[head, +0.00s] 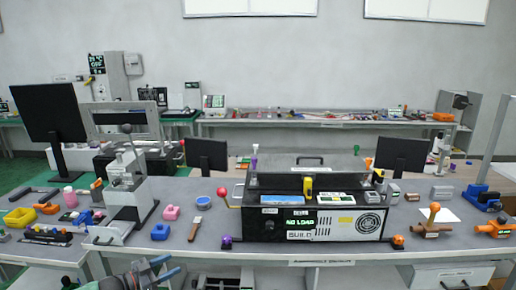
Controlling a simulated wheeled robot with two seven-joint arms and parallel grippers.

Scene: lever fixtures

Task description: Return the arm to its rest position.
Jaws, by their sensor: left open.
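My left gripper (158,272) shows at the bottom edge of the head view, left of centre, in front of the workbench (300,268) and below its top. It is open, and I see nothing between its fingers. It appears apart from the fixtures on the bench. Most of my left arm is cut off by the bottom edge. My right gripper is not in view. A black and grey lever fixture (312,222) marked "BUILD" stands on the bench, with a red ball knob (221,192) at its left side.
A grey press-like fixture (127,190) stands on the left of the bench. An orange-knobbed fixture (433,218) stands at right. Shelves or drawers show under the bench.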

